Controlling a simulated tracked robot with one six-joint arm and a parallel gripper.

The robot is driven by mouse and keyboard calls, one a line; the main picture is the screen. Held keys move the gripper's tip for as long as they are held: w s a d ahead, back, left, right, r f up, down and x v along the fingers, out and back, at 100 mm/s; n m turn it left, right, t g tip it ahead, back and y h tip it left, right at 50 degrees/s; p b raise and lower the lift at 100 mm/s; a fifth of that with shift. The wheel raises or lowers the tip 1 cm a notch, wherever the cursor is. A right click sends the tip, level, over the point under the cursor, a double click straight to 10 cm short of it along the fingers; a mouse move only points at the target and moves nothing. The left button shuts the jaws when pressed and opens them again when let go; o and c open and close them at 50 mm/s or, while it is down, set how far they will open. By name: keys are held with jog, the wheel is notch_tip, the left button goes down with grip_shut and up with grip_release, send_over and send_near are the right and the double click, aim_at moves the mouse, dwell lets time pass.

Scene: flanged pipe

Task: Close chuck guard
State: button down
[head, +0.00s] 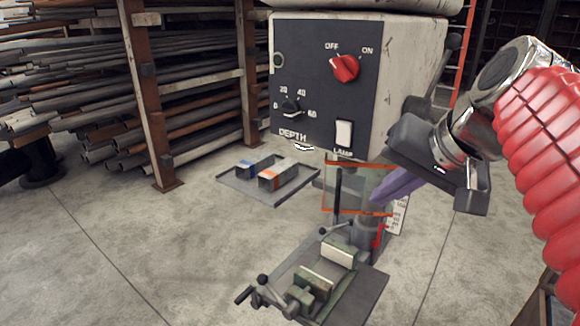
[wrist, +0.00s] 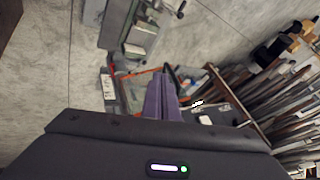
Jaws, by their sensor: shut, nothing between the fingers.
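The chuck guard (head: 350,186) is a clear pane with an orange frame, hanging below the grey drill head in the head view. It stands upright, with a dark spindle showing at it. My gripper (head: 378,202) comes in from the right, its purple fingers together and empty at the guard's right side. The fingers overlap the right end of the frame in the picture; I cannot tell if they touch it. In the wrist view, my gripper (wrist: 160,75) points at the guard area, and part of the orange frame (wrist: 128,72) shows just left of the fingers.
The drill head panel (head: 325,85) has a red OFF/ON knob, depth dial and lamp switch. A vise (head: 325,275) sits below the guard. A floor tray (head: 240,185) holds small boxes. Pipe racks (head: 75,80) stand at back left. The floor at left is clear.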

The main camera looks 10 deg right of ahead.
jog(key=shift+v, duration=0.85)
jog(key=shift+a+f, duration=0.1)
jog(key=shift+a, duration=0.1)
jog(key=s+a+f+n, duration=0.1)
jog(key=a+f+n, duration=0.1)
jog(key=f, duration=0.5)
jog(key=s+a+f+n+g+h, duration=0.1)
jog(key=s+a+f+n, duration=0.1)
jog(key=a+f, duration=0.2)
jog(key=s+a+f+n, duration=0.2)
jog(key=a+f, duration=0.1)
jog(key=f, duration=0.6)
jog(key=shift+a+f+n+g+h, duration=0.3)
jog(key=shift+a, duration=0.05)
jog(key=shift+s, duration=0.1)
